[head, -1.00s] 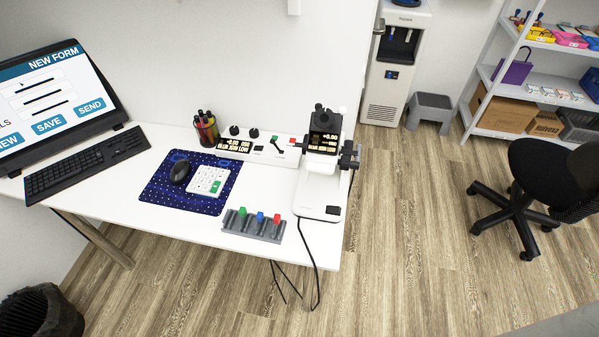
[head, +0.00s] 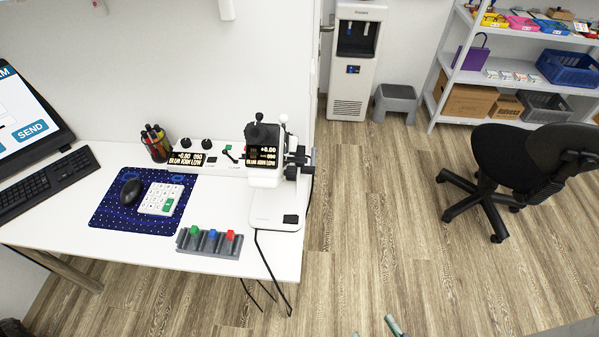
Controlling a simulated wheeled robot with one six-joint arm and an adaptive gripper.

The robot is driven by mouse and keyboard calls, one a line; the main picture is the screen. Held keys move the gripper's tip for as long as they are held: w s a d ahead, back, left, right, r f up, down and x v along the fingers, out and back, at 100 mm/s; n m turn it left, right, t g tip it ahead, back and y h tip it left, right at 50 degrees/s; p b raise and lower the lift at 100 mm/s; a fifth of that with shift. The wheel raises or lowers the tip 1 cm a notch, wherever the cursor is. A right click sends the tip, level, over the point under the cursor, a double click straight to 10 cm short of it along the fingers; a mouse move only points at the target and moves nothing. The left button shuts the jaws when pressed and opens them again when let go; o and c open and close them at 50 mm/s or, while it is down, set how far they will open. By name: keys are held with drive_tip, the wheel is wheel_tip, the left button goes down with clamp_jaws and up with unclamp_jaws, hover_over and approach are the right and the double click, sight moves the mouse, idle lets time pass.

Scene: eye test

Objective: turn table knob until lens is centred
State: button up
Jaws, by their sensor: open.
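A white instrument (head: 265,180) with a black head and small display stands at the desk's right end. Dark knobs (head: 300,157) stick out from its right side; I cannot tell which is the table knob. I cannot make out a lens. Only the tips of what looks like my gripper (head: 376,331) show at the bottom edge, apart and empty, well away from the instrument, over the floor.
The white desk (head: 140,245) holds a rack (head: 209,243) with green, blue and red pieces, a blue mat (head: 112,212), a pen cup (head: 156,145) and a keyboard (head: 40,185). A cable hangs off its front. Floor right of the desk is clear up to a black chair (head: 510,165).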

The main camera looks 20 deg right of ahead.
drive_tip(key=w+r+n+t+y, duration=0.3)
drive_tip(key=w+r+n+t, duration=0.35)
drive_tip(key=w, duration=0.35)
drive_tip(key=n+g+y, duration=1.3)
drive_tip(key=n+g, duration=0.2)
drive_tip(key=n, duration=1.6)
approach(290, 173)
drive_tip(key=f+x, duration=0.1)
drive_tip(key=x, duration=0.7)
drive_tip(key=shift+w+d+f, duration=0.2)
drive_tip(key=shift+w, duration=0.2)
